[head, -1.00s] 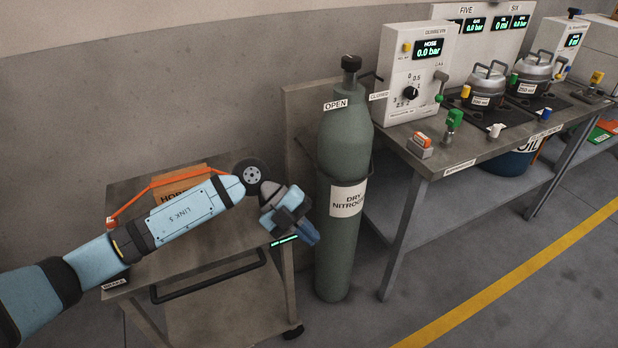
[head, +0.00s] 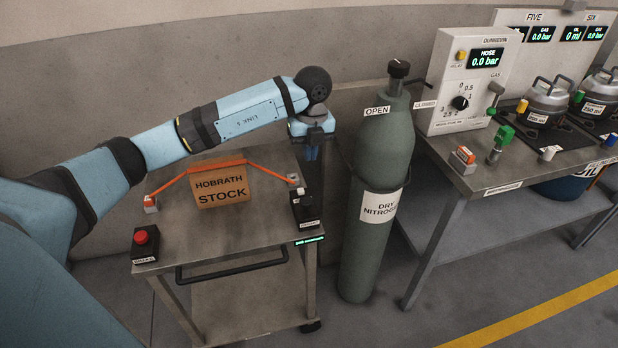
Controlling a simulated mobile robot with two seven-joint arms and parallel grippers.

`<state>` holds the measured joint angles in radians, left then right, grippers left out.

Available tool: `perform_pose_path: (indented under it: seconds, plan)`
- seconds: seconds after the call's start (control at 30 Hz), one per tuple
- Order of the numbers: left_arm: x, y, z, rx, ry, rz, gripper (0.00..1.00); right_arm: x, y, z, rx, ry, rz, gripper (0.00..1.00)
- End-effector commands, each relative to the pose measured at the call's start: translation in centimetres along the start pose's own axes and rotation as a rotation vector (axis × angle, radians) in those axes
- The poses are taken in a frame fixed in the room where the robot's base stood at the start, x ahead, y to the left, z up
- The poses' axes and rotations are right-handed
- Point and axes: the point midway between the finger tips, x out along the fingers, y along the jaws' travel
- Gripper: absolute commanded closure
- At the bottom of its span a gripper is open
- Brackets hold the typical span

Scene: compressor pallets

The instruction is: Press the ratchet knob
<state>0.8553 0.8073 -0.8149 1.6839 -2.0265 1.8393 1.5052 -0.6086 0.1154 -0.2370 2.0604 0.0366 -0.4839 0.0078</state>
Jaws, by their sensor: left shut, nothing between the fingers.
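A small black box with a dark knob (head: 305,198) on top stands at the right edge of the metal trolley (head: 240,232); its label is too small to read surely, so I cannot confirm it is the ratchet knob. A second black box with a red button (head: 141,237) stands at the trolley's front left corner. My left gripper (head: 312,154) is shut and empty, pointing down near the trolley's back right corner. In the picture it is above the dark knob, apart from it. My right gripper is not in view.
A green nitrogen cylinder (head: 365,240) stands close right of the trolley. A workbench (head: 470,180) with a gauge panel (head: 468,85) is further right.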

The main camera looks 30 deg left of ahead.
Motion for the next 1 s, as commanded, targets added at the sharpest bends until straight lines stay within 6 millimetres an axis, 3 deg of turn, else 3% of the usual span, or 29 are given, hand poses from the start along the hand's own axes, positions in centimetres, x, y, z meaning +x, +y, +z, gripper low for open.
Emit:
perform_pose_path:
  seconds: [0.6, 0.8, 1.0]
  plan:
    - [11.6, 0.0, -0.1, 0.001, 0.003, 0.001, 1.0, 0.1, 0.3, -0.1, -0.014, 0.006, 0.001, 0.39]
    - [13.3, 0.0, -0.1, 0.001, 0.001, -0.001, 1.0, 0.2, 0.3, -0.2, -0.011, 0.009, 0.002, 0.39]
    - [13.6, 0.0, -0.1, 0.001, 0.001, -0.001, 1.0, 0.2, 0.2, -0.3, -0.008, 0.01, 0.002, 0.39]
